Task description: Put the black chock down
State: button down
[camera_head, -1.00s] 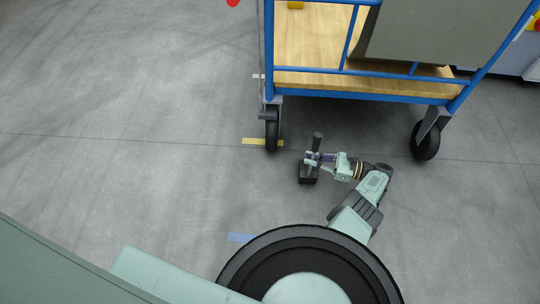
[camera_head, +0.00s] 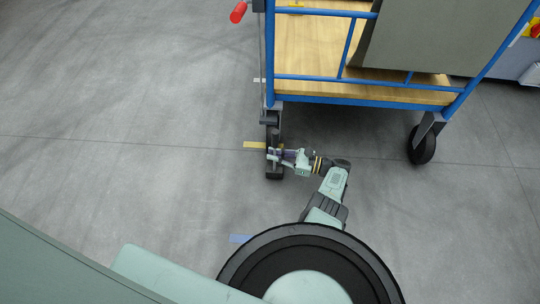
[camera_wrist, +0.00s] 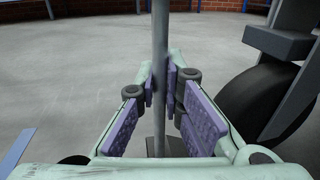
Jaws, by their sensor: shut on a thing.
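The black chock (camera_head: 274,173) is a dark block with an upright rod handle, in front of the cart's left wheel (camera_head: 271,134) in the head view. My gripper (camera_head: 273,154) is shut on the handle. In the wrist view the grey rod (camera_wrist: 160,50) stands upright between the purple finger pads of my gripper (camera_wrist: 162,85). The chock's base (camera_wrist: 170,148) shows low between the fingers, partly hidden by them. The wheel (camera_wrist: 262,100) is close on the right there. I cannot tell whether the chock touches the floor or the wheel.
The blue-framed cart (camera_head: 360,98) with a wooden deck stands behind my gripper; its right wheel (camera_head: 422,146) is further right. The floor at left is clear.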

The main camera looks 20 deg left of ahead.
jog(key=shift+s+a+f+b, duration=0.1)
jog(key=shift+a+f+b, duration=0.55)
jog(key=shift+a, duration=0.25)
jog(key=shift+f, duration=0.1)
jog(key=shift+f, duration=0.15)
jog(key=c, duration=1.7)
grip_release()
